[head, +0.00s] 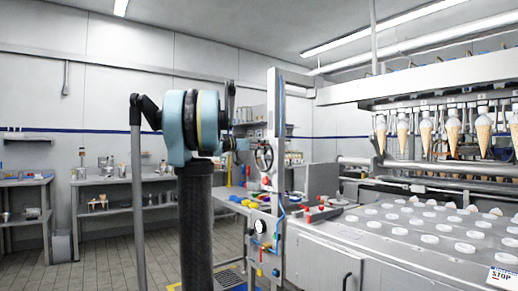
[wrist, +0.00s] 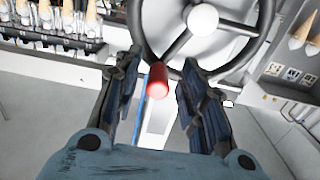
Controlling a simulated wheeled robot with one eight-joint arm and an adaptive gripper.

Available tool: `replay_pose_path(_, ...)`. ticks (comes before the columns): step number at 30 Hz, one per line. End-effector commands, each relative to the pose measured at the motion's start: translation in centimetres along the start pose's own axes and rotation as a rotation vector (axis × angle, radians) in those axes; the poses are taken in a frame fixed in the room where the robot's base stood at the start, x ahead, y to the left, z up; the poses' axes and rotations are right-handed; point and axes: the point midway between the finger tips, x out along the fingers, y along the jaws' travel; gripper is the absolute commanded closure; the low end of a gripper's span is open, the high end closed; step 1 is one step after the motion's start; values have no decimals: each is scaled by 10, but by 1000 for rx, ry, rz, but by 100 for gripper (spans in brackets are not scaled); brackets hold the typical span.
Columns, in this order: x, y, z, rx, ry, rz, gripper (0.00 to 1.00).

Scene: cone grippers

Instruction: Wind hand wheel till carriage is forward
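The hand wheel (wrist: 246,52) has a dark rim and a pale round hub, and fills the top of the wrist view. Its red handle (wrist: 157,80) points toward the camera. My gripper (wrist: 160,68) is open, with one dark finger on each side of the handle and a visible gap on both sides. In the head view the hand wheel (head: 264,156) is on an upright pale panel, and my arm largely hides the gripper. A carriage with a row of cone grippers (head: 452,100) holding wafer cones hangs at the right, over the machine.
The machine's flat top (head: 425,238) carries rows of white round lids. A gauge (head: 260,226) is below the wheel on the panel.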

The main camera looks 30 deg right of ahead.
Motion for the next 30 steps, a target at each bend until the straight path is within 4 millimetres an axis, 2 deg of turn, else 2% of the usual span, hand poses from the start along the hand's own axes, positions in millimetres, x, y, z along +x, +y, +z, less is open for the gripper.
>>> replay_pose_path(9, 2, 0, 0, 0, 0, 0, 62)
replay_pose_path(14, 2, 0, 0, 0, 0, 0, 98)
replay_pose_path(15, 2, 0, 0, 0, 0, 0, 100)
replay_pose_path(30, 11, 8, 1, 24, 0, 13, 100)
